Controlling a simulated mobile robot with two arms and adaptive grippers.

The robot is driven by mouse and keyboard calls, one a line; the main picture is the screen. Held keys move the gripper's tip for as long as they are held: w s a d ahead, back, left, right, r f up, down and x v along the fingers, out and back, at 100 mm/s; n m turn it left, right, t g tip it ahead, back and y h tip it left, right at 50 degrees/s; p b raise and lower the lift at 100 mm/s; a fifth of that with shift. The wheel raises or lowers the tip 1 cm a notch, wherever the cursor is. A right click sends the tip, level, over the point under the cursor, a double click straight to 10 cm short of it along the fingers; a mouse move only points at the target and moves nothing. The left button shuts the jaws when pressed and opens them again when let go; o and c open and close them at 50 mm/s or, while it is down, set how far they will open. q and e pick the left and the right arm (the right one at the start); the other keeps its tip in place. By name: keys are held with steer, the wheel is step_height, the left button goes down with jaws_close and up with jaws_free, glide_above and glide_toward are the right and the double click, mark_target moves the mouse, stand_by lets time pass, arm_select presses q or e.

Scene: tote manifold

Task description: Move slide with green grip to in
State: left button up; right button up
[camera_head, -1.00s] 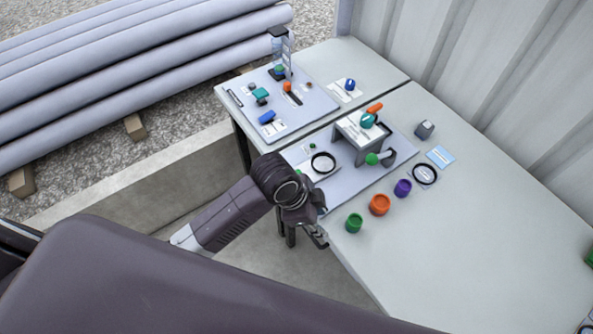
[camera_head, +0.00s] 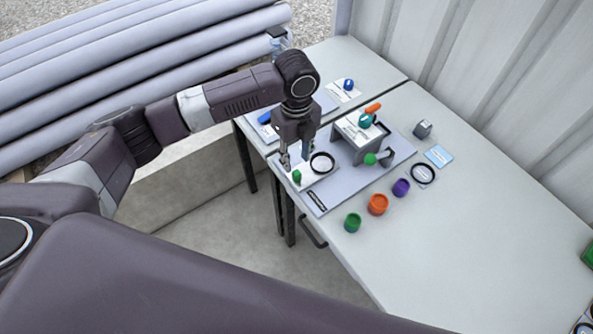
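My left gripper (camera_head: 296,159) points down over the near left end of the grey board (camera_head: 345,187). Its two fingers are apart with nothing visible between them. A green grip (camera_head: 297,176) stands just below the fingertips in the picture, beside a white plate (camera_head: 311,176) with a black ring (camera_head: 322,162). Whether the fingers straddle this grip or stay above it is unclear. A second green knob (camera_head: 370,159) is at the foot of the grey raised block (camera_head: 351,142), near a dark hook-shaped part. I cannot tell for sure which green part is the slide's grip. My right gripper is out of view.
Green (camera_head: 352,222), orange (camera_head: 377,204) and purple (camera_head: 401,187) cups stand along the board's right side. The block carries a teal knob (camera_head: 365,120) and an orange handle (camera_head: 372,109). The table's right side is largely clear.

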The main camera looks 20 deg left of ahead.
mark_target(296, 172)
arm_select(q)
step_height(296, 172, down, 7)
steer(key=shift+f+p, duration=0.1)
steer(key=shift+p, duration=0.55)
steer(key=shift+c, duration=0.5)
jaws_close()
